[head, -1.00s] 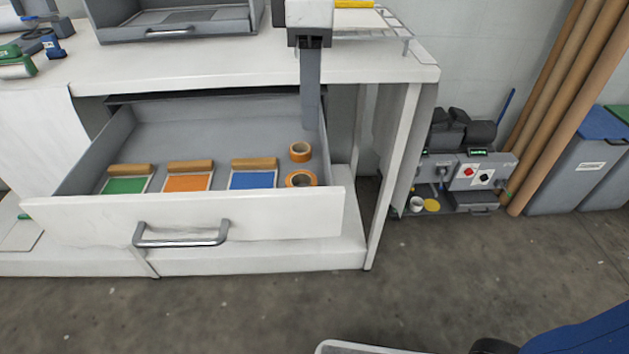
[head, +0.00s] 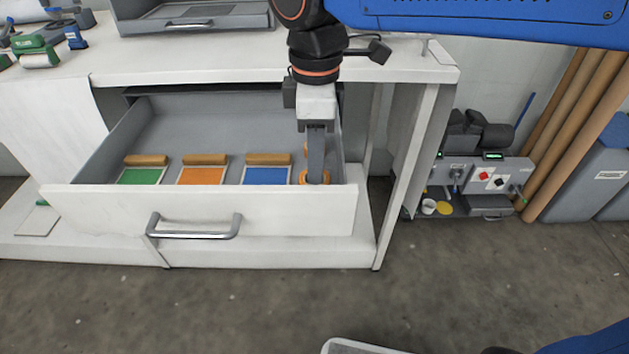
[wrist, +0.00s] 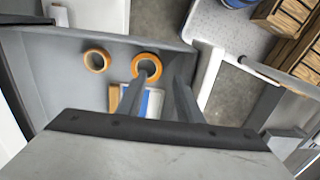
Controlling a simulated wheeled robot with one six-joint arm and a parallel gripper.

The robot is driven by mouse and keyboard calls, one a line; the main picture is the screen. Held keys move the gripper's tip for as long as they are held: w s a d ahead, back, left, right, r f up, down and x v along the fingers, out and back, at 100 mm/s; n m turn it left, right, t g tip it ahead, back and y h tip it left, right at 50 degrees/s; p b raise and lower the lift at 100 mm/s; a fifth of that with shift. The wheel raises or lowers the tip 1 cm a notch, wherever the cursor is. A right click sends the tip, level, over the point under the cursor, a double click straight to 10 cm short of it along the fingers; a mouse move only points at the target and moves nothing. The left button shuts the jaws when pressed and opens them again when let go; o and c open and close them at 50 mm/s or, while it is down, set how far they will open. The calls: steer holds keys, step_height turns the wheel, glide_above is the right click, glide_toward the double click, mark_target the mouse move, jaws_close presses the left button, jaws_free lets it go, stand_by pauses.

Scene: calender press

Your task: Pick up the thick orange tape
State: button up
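Two orange tape rolls lie in the right end of the open drawer (head: 208,211). The front roll (head: 325,180) is a wide ring; in the wrist view it is the right-hand ring (wrist: 134,62). The back roll (head: 305,148) is smaller across and mostly hidden by my gripper in the head view; the wrist view shows it clear, at left (wrist: 88,58). My gripper (head: 317,176) points down into the drawer at the front roll. In the wrist view my gripper (wrist: 164,73) is open: one finger appears over or in the ring's hole, the other outside its right edge. Contact cannot be told.
Green (head: 139,176), orange (head: 202,175) and blue (head: 266,175) pads with brown rolls behind them lie left of the tape. The drawer's front and right walls are close to my gripper. The table top (head: 190,62) overhangs the drawer's back.

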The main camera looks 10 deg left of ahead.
mark_target(303, 179)
steer(key=shift+w+a+f, duration=0.1)
steer(key=shift+w+f, duration=0.05)
steer(key=shift+f, duration=2.7)
jaws_close()
